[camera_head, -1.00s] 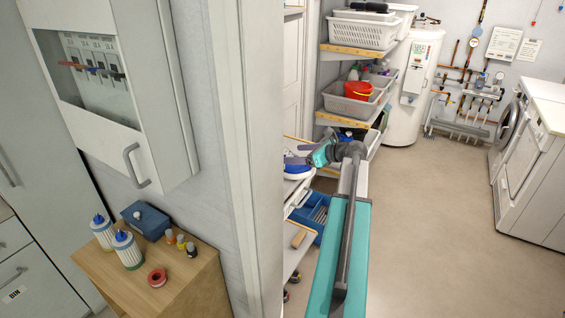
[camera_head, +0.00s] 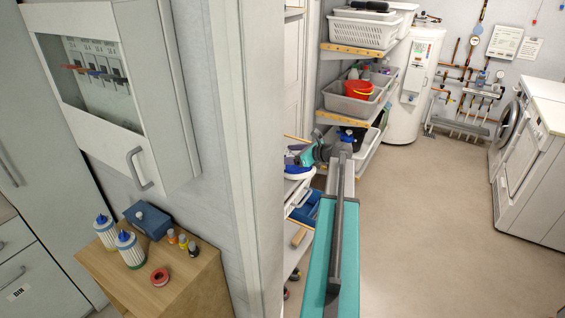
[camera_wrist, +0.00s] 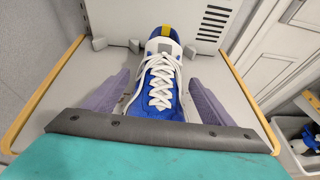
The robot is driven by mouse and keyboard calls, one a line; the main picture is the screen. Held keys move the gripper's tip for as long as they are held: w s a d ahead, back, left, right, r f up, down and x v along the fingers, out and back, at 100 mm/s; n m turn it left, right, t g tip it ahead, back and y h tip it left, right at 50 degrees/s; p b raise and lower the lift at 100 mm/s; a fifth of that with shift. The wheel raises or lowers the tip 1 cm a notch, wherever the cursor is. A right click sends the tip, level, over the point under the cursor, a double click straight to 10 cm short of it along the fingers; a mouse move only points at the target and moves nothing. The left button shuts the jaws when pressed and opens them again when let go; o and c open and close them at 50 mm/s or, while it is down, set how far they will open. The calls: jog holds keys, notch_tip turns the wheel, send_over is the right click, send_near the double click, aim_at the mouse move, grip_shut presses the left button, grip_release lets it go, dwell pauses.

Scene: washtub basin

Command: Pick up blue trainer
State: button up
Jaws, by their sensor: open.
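The blue trainer (camera_wrist: 155,95) has white laces, a white tongue edge and a yellow pull tab. In the wrist view it lies on a pale shelf board, its heel end away from me. My gripper (camera_wrist: 158,80) is open, with one purple finger on each side of the trainer. Small gaps seem to show beside the shoe, but contact is hard to judge. The near end of the trainer is hidden behind my gripper's dark bar. In the head view my wrist reaches the shelves behind the wall edge, and the fingers are mostly hidden.
The shelf board (camera_wrist: 60,95) has wooden side edges. A vented white panel (camera_wrist: 214,18) and grey clips stand behind the trainer. In the head view, a wall edge (camera_head: 245,150) is close left of my arm. Shelves with baskets (camera_head: 358,32) rise beyond. The floor (camera_head: 440,230) at right is clear.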

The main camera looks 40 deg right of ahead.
dwell(0.3)
jog(key=c, duration=1.3)
jog(key=shift+r, duration=0.1)
jog(key=shift+c, duration=0.2)
jog(key=shift+r+b, duration=0.55)
jog(key=shift+r, duration=0.75)
jog(key=s+a+r+b, duration=0.2)
jog(key=s+a, duration=0.6)
jog(key=s, duration=0.5)
jog(key=shift+s+a+r+b, duration=0.15)
jog(key=shift+s+a+b, duration=0.15)
jog(key=shift+b, duration=0.35)
jog(key=shift+w, duration=0.1)
